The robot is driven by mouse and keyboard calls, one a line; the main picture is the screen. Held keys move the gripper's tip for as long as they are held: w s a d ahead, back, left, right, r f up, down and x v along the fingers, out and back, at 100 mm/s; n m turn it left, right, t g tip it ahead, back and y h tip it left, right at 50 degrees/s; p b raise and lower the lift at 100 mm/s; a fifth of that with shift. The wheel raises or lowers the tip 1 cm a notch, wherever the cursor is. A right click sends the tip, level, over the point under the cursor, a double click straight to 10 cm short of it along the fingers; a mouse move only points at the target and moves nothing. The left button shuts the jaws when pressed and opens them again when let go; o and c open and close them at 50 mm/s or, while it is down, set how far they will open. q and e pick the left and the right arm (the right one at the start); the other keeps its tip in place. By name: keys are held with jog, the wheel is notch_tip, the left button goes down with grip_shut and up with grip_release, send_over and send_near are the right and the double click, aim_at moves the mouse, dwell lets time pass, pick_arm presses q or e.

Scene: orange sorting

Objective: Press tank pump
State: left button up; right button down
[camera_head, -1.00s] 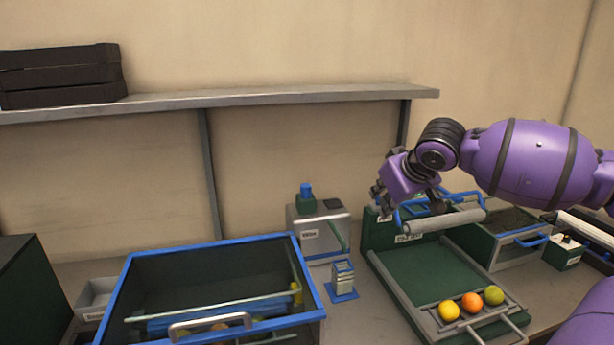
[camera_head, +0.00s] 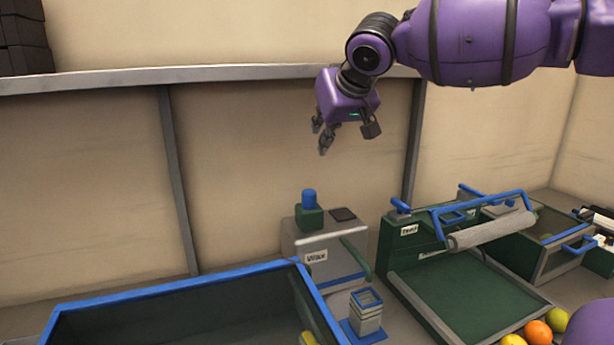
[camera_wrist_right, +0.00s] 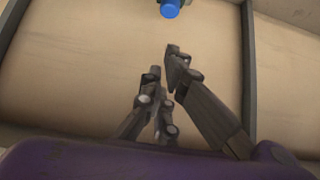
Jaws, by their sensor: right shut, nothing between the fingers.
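The tank (camera_head: 325,247) is a grey box with a label on its front, standing against the back wall in the head view. Its pump is a blue knob (camera_head: 309,198) on a dark green block on top. The blue knob also shows at the top edge of the right wrist view (camera_wrist_right: 170,9). My right gripper (camera_head: 319,140) is shut and empty, in the air above the tank and apart from the knob. Its fingers (camera_wrist_right: 165,62) point toward the knob in the wrist view. My left gripper is not in view.
A blue-rimmed bin (camera_head: 175,283) stands at the front left. A small blue-topped holder (camera_head: 367,312) sits before the tank. A green tray station with a roller (camera_head: 490,231) and several fruits (camera_head: 537,332) is at right. A metal shelf (camera_head: 210,74) runs along the wall above.

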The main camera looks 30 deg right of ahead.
jog(key=b, duration=0.2)
send_over(311, 191)
notch_tip(311, 191, down, 8)
jog(key=shift+r, duration=0.25)
notch_tip(311, 191, down, 2)
jog(key=shift+f+p, duration=0.15)
jog(key=shift+p, duration=0.25)
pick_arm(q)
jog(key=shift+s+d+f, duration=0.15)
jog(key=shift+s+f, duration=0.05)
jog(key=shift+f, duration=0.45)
pick_arm(e)
jog(key=shift+s+f, duration=0.1)
jog(key=shift+f, duration=0.6)
